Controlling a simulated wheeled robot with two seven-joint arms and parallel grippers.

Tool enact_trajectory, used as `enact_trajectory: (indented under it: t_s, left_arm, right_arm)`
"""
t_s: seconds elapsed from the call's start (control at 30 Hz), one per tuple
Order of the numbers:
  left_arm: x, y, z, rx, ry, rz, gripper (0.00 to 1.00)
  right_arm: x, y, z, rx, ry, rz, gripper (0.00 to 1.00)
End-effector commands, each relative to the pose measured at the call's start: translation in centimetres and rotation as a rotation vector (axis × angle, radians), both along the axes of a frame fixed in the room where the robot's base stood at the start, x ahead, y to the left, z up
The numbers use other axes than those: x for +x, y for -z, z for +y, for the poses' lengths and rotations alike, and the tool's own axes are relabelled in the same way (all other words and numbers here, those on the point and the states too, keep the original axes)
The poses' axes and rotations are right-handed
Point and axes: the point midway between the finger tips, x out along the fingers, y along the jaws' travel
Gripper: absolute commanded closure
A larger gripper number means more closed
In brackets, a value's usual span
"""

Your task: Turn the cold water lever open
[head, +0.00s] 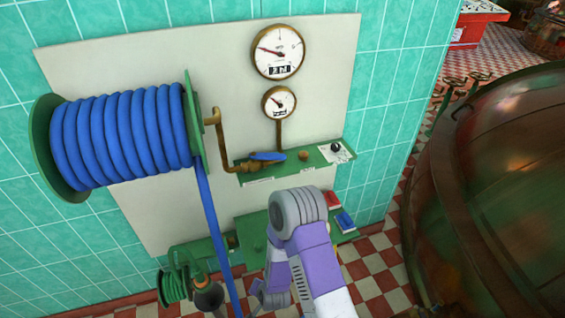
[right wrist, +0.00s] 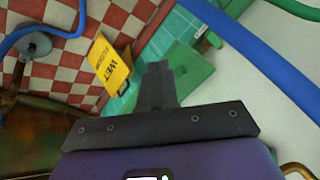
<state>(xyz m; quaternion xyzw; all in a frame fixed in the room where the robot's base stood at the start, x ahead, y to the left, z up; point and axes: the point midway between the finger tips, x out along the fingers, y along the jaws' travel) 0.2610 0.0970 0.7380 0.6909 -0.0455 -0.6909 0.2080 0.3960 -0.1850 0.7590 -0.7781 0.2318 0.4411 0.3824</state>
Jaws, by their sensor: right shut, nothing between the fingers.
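The cold water lever (head: 268,156) is a small blue handle, lying roughly level on a brass valve (head: 250,166) at the green wall shelf in the head view. A bent brass pipe joins that valve to the hose reel. My right arm (head: 306,225) rises from the bottom of the head view, below and right of the lever and apart from it. My right gripper (right wrist: 158,82) is shut and empty in the right wrist view, where I cannot make out the lever. My left gripper is in neither view.
A green reel (head: 62,188) with blue hose (head: 120,140) is left of the valve; its hose hangs down. Two gauges (head: 278,52) are above. Red and blue boxes (head: 345,221) sit on a lower shelf. A yellow sign (right wrist: 110,66) stands on checkered floor. A large copper vessel (head: 500,190) is at right.

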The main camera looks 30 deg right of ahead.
Motion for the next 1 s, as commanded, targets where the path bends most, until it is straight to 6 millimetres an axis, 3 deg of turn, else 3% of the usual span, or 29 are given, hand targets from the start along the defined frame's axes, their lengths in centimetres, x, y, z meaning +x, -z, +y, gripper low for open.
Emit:
enact_trajectory:
  t_s: [0.03, 0.1, 0.2, 0.3, 0.43, 0.6, 0.77, 1.0]
  left_arm:
    - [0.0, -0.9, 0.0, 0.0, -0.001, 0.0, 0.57]
    - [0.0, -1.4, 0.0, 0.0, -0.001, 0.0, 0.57]
    - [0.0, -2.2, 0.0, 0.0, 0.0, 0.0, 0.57]
    - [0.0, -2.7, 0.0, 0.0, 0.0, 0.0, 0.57]
    - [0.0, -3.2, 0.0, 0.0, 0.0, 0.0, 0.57]
    - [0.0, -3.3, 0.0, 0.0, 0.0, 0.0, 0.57]
    - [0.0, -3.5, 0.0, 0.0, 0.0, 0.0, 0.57]
    - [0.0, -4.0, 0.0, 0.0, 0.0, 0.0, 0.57]
  right_arm:
    - [3.0, -2.8, -2.0, -0.013, 0.142, -0.124, 1.0]
    - [6.4, -6.4, -4.9, -0.004, 0.337, -0.306, 1.0]
    - [10.1, -12.3, -8.3, 0.044, 0.56, -0.576, 1.0]
    - [12.3, -17.9, -10.8, 0.115, 0.709, -0.821, 1.0]
    - [13.5, -23.2, -12.4, 0.205, 0.812, -1.051, 1.0]
    - [14.0, -26.1, -13.3, 0.263, 0.855, -1.18, 1.0]
    - [15.3, -26.3, -14.4, 0.269, 0.86, -1.191, 1.0]
    - [19.1, -26.2, -17.0, 0.268, 0.857, -1.187, 1.0]
